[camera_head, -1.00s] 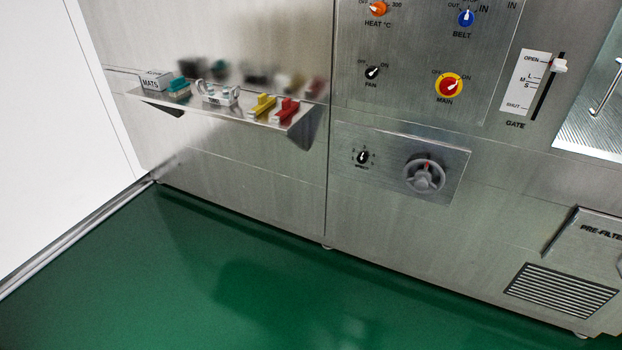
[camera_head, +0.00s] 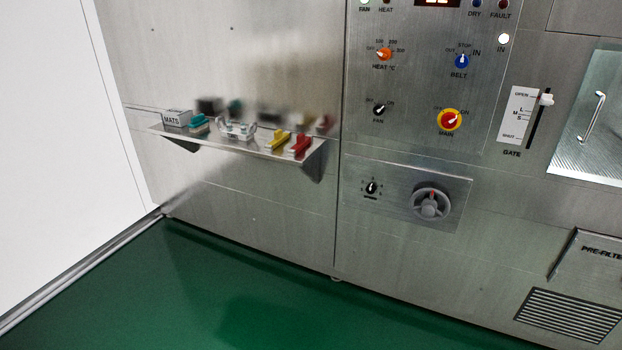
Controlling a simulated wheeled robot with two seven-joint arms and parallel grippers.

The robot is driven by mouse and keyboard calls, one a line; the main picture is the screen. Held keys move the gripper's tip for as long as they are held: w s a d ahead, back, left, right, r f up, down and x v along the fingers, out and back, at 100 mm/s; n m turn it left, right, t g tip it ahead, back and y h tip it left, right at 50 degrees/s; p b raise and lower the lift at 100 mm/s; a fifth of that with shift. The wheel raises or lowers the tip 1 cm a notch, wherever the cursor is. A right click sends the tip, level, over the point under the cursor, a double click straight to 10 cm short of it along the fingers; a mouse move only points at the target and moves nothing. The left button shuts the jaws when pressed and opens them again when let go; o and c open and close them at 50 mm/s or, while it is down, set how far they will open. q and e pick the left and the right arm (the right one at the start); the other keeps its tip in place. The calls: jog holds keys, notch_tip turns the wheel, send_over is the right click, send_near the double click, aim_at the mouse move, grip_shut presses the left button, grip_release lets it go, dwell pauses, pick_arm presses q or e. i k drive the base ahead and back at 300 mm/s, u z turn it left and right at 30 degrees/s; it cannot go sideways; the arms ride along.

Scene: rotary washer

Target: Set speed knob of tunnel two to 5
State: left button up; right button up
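A small black selector knob (camera_head: 371,188) with a white pointer sits on the lower panel plate (camera_head: 395,205); its scale marks and the label under it are too small to read. To its right on the same plate is a grey handwheel (camera_head: 430,203) with a red mark at its top. No panel in view shows a readable tunnel number, and I cannot tell which knob is the speed knob of tunnel two. Neither of my grippers is in view.
Above are the heat knob (camera_head: 384,55), belt knob (camera_head: 462,61), fan knob (camera_head: 379,110), main switch (camera_head: 449,120) and gate slider (camera_head: 546,99). A shelf (camera_head: 225,137) with coloured parts juts out at left. The green floor (camera_head: 260,300) in front is clear.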

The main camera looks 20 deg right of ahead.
aim_at(371, 189)
jog(key=u, duration=0.25)
jog(key=i, duration=2.05)
jog(key=z, duration=1.15)
jog(key=i, duration=0.9)
jog(key=z, duration=1.2)
jog(key=i, duration=0.2)
jog(key=z, duration=0.2)
